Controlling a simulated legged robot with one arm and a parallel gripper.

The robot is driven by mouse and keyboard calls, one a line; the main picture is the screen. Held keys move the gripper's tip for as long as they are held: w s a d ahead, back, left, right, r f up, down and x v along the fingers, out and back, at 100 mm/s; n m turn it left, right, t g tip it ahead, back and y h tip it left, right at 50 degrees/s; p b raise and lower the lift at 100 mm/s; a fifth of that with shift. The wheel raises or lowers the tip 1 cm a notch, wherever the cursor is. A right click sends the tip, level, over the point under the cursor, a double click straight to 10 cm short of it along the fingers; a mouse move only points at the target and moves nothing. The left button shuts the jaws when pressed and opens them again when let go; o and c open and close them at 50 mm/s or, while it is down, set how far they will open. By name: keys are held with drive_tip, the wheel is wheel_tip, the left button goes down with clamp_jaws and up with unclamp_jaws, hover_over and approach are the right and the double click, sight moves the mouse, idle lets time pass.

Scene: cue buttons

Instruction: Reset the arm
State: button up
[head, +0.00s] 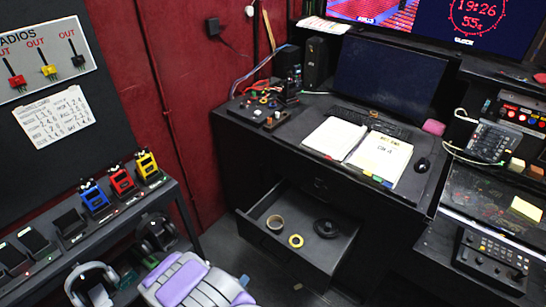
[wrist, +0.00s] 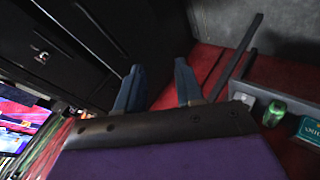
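My gripper (wrist: 158,88) shows in the wrist view. Its two blue fingers stand apart with nothing between them, so it is open and empty. The fingers point up the picture, toward a dark cabinet front and red surface beyond. I do not make out the gripper in the head view. A grey and purple part of my own body (head: 190,283) shows at the bottom of the head view, low in front of the desk.
An open drawer (head: 262,243) juts from the black desk (head: 280,148), holding tape rolls and a dark round item. A shelf of radios (head: 121,181) stands at left. In the wrist view, a grey box edge (wrist: 245,90) with a green can (wrist: 274,112) lies right of the fingers.

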drive_tip(key=w+a+r+m+g+y, duration=0.1)
drive_tip(key=a+r+m+g+y, duration=0.1)
drive_tip(key=r, duration=0.4)
drive_tip(key=w+a+r+m+g+y, duration=0.1)
drive_tip(key=w+a+r+g+y, duration=0.1)
drive_tip(key=r, duration=0.4)
drive_tip(key=s+d+r+m+g+y, duration=0.1)
drive_tip(key=s+d+r+g, duration=0.15)
drive_tip(key=r, duration=0.55)
drive_tip(key=s+d+r+m+g+y, duration=0.1)
drive_tip(key=d+r, duration=0.2)
drive_tip(key=r, duration=0.4)
drive_tip(key=s+d+r+m+g+h, duration=0.1)
drive_tip(key=s+d+r+m+g, duration=0.1)
drive_tip(key=s+d+r, duration=0.6)
drive_tip(key=s+d+r+m+g+h, duration=0.1)
drive_tip(key=s+d+r, duration=0.7)
drive_tip(key=s+d, duration=0.8)
drive_tip(key=shift+s+d+r+m+g+h, duration=0.25)
drive_tip(key=shift+s+r+m+g+h, duration=0.25)
drive_tip(key=shift+s, duration=0.45)
